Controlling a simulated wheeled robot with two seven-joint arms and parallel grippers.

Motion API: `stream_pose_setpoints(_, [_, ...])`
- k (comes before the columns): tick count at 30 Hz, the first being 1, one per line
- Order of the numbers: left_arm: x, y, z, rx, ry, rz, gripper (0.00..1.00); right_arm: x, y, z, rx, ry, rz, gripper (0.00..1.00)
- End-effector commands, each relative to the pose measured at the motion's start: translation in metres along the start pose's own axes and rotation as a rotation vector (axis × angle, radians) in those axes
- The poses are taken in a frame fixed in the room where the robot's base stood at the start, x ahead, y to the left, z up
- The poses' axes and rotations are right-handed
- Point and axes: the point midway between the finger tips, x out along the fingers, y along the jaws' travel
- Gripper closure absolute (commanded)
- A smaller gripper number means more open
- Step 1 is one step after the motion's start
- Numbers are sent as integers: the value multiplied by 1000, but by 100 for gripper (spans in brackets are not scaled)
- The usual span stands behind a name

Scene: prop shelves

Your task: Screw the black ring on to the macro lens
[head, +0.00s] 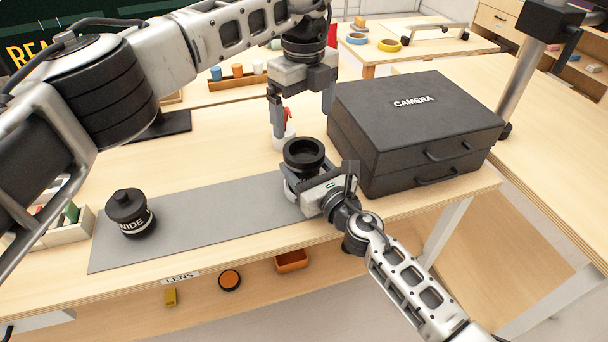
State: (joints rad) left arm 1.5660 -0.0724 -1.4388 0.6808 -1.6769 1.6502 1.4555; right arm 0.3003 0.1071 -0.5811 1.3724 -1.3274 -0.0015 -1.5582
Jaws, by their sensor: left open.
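The macro lens (302,171) stands upright at the right end of the grey mat, mostly hidden by my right gripper. The black ring (304,148) is at its top, with a dark round opening; I cannot tell how tightly it sits. My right gripper (312,188) comes in from the lower right and is shut on the lens body. My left gripper (304,119) points down above the ring, open and empty, its fingers apart and clear of the ring.
A black WIDE lens (131,213) stands on the left of the grey mat (210,215). A black CAMERA case (415,125) is close on the right. A white bottle with a red top (284,134) stands behind the ring. An open tray (62,232) sits far left.

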Motion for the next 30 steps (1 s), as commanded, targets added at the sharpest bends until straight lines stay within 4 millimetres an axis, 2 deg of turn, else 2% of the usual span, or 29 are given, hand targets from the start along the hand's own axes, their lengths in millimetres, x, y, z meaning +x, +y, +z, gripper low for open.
stream_pose_setpoints(1, [0,0,0,0,0,0,7,0,0,0,0,0,1,67])
stream_pose_setpoints(4, [0,0,0,-3,0,0,7,0,0,0,0,0,1,95])
stream_pose_setpoints(5, [0,0,0,-11,1,0,7,0,0,0,0,0,1,100])
stream_pose_setpoints(15, [0,0,-1,-367,3,0,7,0,0,0,1,0,1,100])
stream_pose_setpoints(26, [1,0,0,-395,0,0,7,0,0,0,1,1,0,100])
stream_pose_setpoints(30, [10,0,0,-394,1,2,7,0,0,0,1,1,0,100])
